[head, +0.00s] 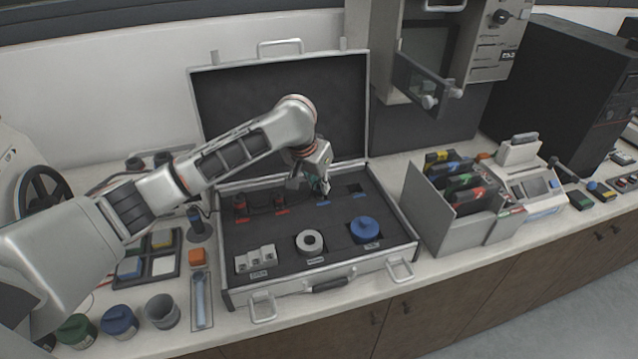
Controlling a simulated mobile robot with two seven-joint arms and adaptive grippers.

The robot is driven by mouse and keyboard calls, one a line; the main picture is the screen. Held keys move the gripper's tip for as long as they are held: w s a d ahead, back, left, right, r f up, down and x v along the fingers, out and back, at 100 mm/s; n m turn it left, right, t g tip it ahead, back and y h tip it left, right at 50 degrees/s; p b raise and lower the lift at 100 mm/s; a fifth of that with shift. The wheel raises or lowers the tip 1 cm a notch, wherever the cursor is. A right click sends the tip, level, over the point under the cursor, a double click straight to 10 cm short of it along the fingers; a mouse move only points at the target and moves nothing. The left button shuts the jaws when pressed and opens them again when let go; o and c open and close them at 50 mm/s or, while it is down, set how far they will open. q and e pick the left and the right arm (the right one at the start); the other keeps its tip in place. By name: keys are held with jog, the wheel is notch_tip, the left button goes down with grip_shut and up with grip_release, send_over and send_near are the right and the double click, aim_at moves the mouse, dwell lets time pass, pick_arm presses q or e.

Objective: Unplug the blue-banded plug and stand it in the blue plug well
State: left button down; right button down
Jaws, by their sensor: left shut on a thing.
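My left gripper (322,188) reaches over the back of the open case and points down at its dark foam. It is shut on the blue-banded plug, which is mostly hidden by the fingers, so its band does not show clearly. A blue label (323,203) lies just in front of the gripper. To the right is a dark square well (355,188) that looks empty, with another blue label (360,195). I cannot tell whether the plug touches the foam. My right gripper is not in view.
A grey block, a grey ring (309,242) and a blue round piece (365,229) sit in front. A dark blue-topped post (196,222) stands left, a grey file box (445,225) right.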

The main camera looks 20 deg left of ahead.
pick_arm(q)
jog(key=shift+f, duration=0.25)
jog(key=c, duration=1.4)
grip_release()
jog(key=shift+o, duration=0.2)
jog(key=shift+r, duration=3.75)
